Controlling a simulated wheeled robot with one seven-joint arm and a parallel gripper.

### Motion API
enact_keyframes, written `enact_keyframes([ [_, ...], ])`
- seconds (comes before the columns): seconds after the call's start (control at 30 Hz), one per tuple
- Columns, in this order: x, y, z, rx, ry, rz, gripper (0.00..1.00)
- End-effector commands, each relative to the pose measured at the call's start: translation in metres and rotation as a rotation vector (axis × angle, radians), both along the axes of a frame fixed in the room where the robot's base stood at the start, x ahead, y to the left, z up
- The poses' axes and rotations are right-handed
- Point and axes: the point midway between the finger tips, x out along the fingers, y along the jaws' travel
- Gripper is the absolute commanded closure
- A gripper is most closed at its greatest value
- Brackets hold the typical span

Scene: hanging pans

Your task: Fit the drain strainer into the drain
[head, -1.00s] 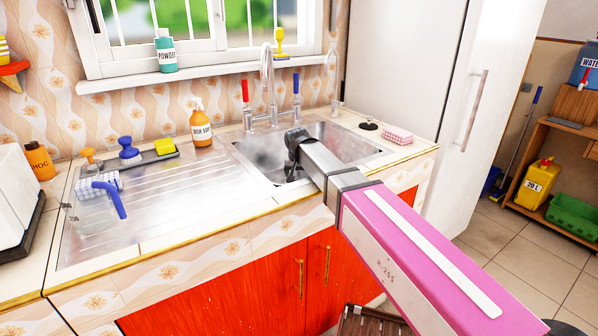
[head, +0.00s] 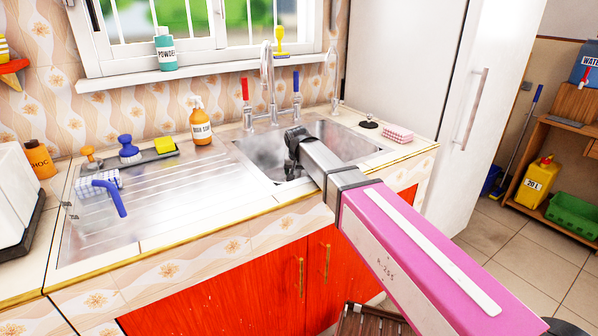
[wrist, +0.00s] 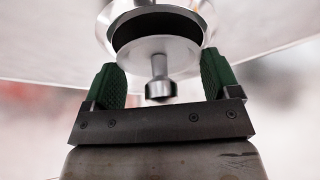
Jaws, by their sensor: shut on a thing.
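In the wrist view my gripper (wrist: 160,85) is shut on the drain strainer (wrist: 158,50), with one green-padded finger at each side of its rim. The strainer is a shiny metal disc with a stem and round knob pointing toward the camera. Right behind it is the drain (wrist: 118,16), a metal ring around a dark opening. A dark gap shows between disc and ring, and I cannot tell whether they touch. In the head view my gripper (head: 292,160) is down in the sink basin (head: 333,137); the strainer and drain are hidden there.
A tap (head: 268,90) with red and blue levers stands behind the basin. A black stopper-like piece (head: 369,124) and a pink checked sponge (head: 398,134) lie right of it. An orange soap bottle (head: 201,123) stands left. The drainboard (head: 170,200) is mostly clear.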

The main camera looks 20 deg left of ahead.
Motion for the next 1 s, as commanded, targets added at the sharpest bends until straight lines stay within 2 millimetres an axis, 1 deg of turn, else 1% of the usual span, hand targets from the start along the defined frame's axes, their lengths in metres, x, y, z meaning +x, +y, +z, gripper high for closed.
enact_keyframes([
  [0.67,0.0001,0.0,-0.0022,0.0,0.0,0.0,0.45],
  [1.0,0.0,0.0,-0.0073,0.0,0.0,0.0,0.45],
])
